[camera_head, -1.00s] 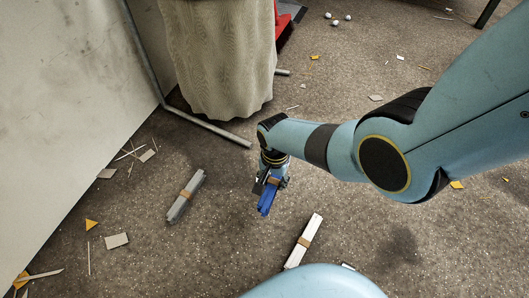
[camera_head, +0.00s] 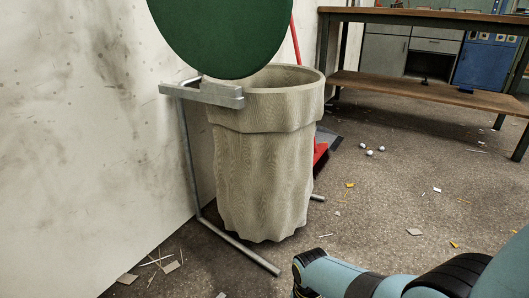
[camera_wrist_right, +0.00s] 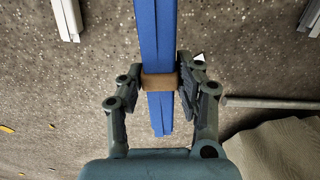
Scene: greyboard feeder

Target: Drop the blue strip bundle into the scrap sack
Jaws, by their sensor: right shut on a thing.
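The blue strip bundle (camera_wrist_right: 155,35), with a brown band around it, is in the right wrist view. My right gripper (camera_wrist_right: 160,80) is shut on it near the band. In the head view, the gripper and bundle are below the bottom edge, and only part of my right arm shows. The scrap sack (camera_head: 264,175) is beige and hangs upright in a grey metal stand with its mouth open. Its inside is mostly hidden. A fabric edge, likely the sack (camera_wrist_right: 280,145), shows at the lower right of the wrist view. My left gripper is not in view.
A round green lid (camera_head: 222,35) stands raised over the sack's back left. The stand's grey foot bar (camera_head: 240,248) runs along the floor. A pale wall (camera_head: 80,130) is at the left. Pale bundles (camera_wrist_right: 68,15) lie on the floor. A workbench (camera_head: 430,90) stands behind.

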